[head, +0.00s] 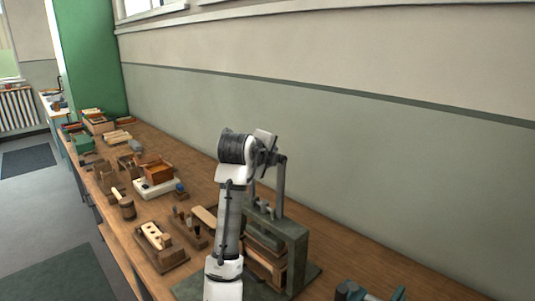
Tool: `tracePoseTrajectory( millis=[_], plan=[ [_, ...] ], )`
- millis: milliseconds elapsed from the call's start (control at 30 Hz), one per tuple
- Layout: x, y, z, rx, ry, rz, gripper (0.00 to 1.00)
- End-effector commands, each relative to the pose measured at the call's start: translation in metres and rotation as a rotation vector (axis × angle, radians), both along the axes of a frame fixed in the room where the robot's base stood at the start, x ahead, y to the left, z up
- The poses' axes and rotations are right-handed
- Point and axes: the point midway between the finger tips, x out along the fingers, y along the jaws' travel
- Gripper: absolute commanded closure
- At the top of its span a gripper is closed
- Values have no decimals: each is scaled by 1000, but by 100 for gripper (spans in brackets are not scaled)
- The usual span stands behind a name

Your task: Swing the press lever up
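The press (297,238) is a grey-green frame on the bench with wooden pieces inside it. A grey bar (281,188), which looks like the press lever, stands nearly upright above the frame. Its top end is beside my gripper (271,158). My arm rises in front of the press and hides its left part. My gripper is small in the head view and partly hidden by my wrist. I cannot tell whether its fingers touch the bar, or whether they are open or shut.
The wooden bench (195,196) runs along the wall. A wooden block with holes (154,236), a mallet (126,207) and a wooden box on a white base (157,187) stand left of my arm. A dark green object (352,291) is at the lower right.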

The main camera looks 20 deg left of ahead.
Motion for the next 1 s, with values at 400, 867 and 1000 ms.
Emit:
tracePoseTrajectory(
  millis=[400,867,1000],
  plan=[
    [-1,2,2,1,-5,4,58],
    [-2,2,4,2,-7,6,58],
    [-4,0,12,3,-8,5,58]
  ],
)
